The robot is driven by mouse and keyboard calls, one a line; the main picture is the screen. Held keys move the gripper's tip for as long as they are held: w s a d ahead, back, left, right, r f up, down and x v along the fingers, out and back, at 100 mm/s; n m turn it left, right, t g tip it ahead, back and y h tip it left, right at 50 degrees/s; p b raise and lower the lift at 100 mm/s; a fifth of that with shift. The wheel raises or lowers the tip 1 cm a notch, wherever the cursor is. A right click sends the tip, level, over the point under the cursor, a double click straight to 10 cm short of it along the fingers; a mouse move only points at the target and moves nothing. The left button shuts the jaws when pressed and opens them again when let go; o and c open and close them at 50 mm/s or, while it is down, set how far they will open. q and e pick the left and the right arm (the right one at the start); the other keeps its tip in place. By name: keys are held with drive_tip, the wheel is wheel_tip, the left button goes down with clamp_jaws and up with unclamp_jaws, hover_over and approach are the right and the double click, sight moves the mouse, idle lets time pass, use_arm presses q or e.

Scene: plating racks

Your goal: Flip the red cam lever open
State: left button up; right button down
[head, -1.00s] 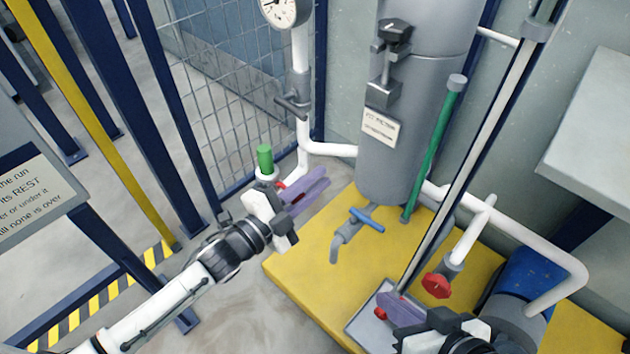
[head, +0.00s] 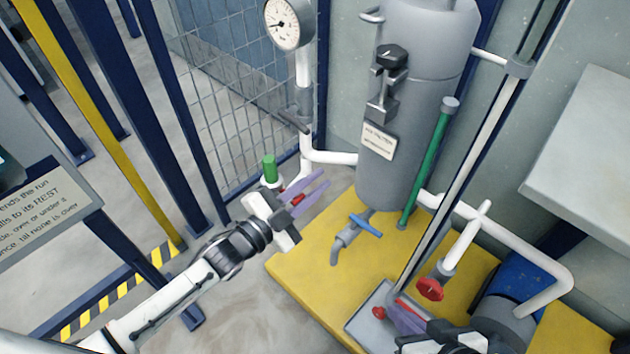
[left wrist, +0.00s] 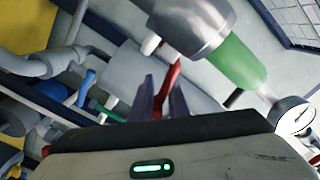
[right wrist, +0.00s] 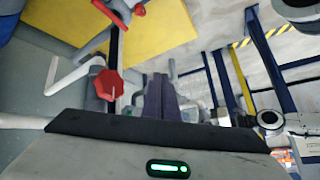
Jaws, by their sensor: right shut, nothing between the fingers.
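The red cam lever (head: 298,199) is on the coupling below the green cylinder (head: 270,168). It also shows in the left wrist view (left wrist: 171,82), running down from the grey coupling body (left wrist: 190,30) beside the green part (left wrist: 235,62). My left gripper (head: 318,187) is open at the lever. Its two purple fingers stand apart, and the lever shows between them in the left wrist view; contact cannot be told. My right gripper (head: 408,318) is shut and empty, low at the right, near a red valve knob (head: 430,289).
A grey filter vessel (head: 408,110) stands on a yellow base (head: 310,275) right of the coupling. White pipes (head: 335,157), a blue-handled tap (head: 365,226) and a green tube (head: 428,165) are close by. Mesh fencing (head: 235,100) stands behind. Grey floor is free below my left arm.

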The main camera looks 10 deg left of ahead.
use_arm(q)
drive_tip(key=shift+o, duration=1.1)
